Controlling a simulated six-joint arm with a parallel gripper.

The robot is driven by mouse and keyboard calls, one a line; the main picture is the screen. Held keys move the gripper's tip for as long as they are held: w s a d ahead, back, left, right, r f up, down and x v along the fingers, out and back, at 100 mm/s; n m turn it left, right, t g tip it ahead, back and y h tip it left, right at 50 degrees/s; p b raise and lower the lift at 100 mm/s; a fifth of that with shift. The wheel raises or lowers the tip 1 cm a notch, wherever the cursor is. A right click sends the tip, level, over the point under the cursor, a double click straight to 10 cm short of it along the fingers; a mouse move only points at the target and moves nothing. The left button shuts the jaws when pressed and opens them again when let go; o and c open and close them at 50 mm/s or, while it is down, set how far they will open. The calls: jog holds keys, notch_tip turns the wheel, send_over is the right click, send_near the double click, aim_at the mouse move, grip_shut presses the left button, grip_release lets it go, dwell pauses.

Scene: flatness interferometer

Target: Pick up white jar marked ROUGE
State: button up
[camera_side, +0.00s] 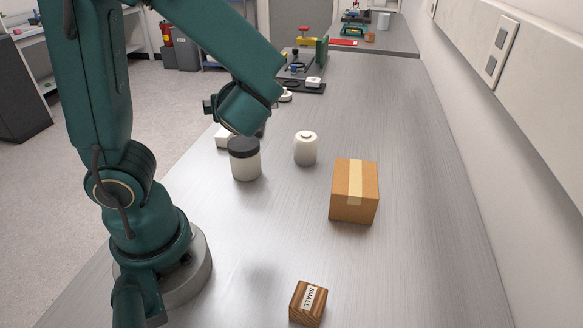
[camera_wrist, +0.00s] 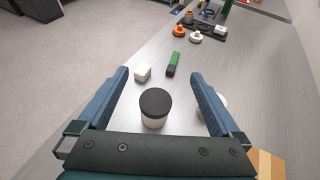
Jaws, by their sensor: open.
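A white jar with a black lid (camera_side: 245,160) stands upright on the metal bench, close below the end of my arm. In the wrist view this jar (camera_wrist: 154,106) lies between my fingers as seen from above, nearer the palm than the tips. No ROUGE marking is readable on either jar. My gripper (camera_wrist: 158,76) is open, with nothing visibly gripped. Its fingers are hidden in the side view.
A taped cardboard box (camera_side: 354,190) stands right of the jars. A wooden block marked SMALL (camera_side: 308,302) is at the front. A white block (camera_wrist: 143,72) and a green-and-black bar (camera_wrist: 174,64) lie beyond the black-lidded jar. The bench's right side is mostly clear.

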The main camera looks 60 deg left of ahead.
aim_at(244, 149)
notch_tip(244, 149, down, 12)
jog(key=shift+a+r, duration=0.1)
jog(key=shift+r, duration=0.1)
jog(key=shift+x, duration=2.5)
jog(key=c, duration=1.3)
jog(key=shift+r, duration=0.1)
